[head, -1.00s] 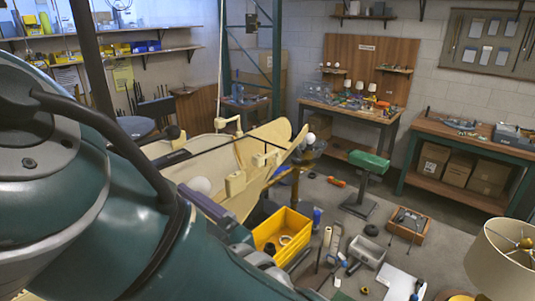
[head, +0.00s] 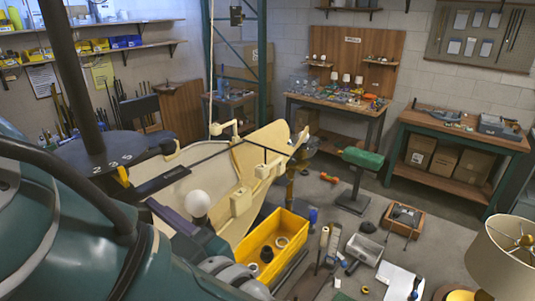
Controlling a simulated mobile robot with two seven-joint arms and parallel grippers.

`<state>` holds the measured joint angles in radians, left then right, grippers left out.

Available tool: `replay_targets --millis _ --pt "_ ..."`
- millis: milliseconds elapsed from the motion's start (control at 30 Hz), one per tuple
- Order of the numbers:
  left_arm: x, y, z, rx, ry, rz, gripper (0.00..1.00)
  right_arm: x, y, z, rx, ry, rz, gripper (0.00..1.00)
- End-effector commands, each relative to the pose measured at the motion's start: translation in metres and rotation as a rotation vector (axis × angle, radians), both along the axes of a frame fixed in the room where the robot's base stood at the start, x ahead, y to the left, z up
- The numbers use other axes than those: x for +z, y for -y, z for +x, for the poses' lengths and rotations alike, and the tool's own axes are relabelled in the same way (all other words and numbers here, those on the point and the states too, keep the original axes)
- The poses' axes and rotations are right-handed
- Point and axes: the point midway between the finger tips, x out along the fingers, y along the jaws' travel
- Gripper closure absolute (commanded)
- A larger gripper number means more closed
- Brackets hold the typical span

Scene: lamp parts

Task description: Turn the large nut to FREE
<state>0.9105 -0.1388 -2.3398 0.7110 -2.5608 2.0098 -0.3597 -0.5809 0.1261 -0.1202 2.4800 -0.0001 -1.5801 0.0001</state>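I cannot make out a large nut or a FREE mark in the head view. A dark round plate (head: 105,152) with pale characters and a yellow pointer-like piece (head: 122,176) surrounds a dark upright pole at the left; I cannot tell whether it belongs to the nut. A teal arm of mine fills the lower left and hides what is behind it. No gripper fingers can be made out.
A cream shell-like body (head: 245,190) and a white bulb (head: 197,203) are near the middle. A yellow bin (head: 293,226) holds dark round parts and a pale ring. Small parts litter the floor. A lampshade (head: 508,258) stands at right; workbenches line the back.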

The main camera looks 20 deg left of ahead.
Motion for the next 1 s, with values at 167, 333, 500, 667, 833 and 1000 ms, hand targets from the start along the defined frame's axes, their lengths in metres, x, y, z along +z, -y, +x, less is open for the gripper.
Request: replay_targets --millis 167,333,500,667,833,1000 --pt "0.0001 -0.0002 0.0000 0.001 0.000 0.001 0.69 0.0000 0.0002 0.0001 0.001 0.000 -0.001 0.50" --pt "0.0002 -0.0004 0.0000 0.001 0.000 0.001 0.89 0.0001 0.0001 0.0002 0.000 0.000 0.000 0.50" --pt "0.0001 -0.0005 0.0001 0.001 -0.001 0.001 0.98 0.0001 -0.0004 0.0003 -0.002 0.001 0.002 0.50" --pt "0.0001 -0.0005 0.0006 0.000 -0.023 0.010 0.98 -0.0008 -0.0014 0.0004 -0.003 0.001 0.006 0.50" --pt "-0.0004 -0.0006 0.0009 0.001 -0.092 0.039 0.98 -0.0033 -0.0018 0.0005 -0.005 0.001 0.007 0.50" --pt "-0.0007 -0.0007 0.0016 0.000 -0.202 0.086 0.98 -0.0075 -0.0019 0.0006 -0.005 0.001 0.007 0.50"
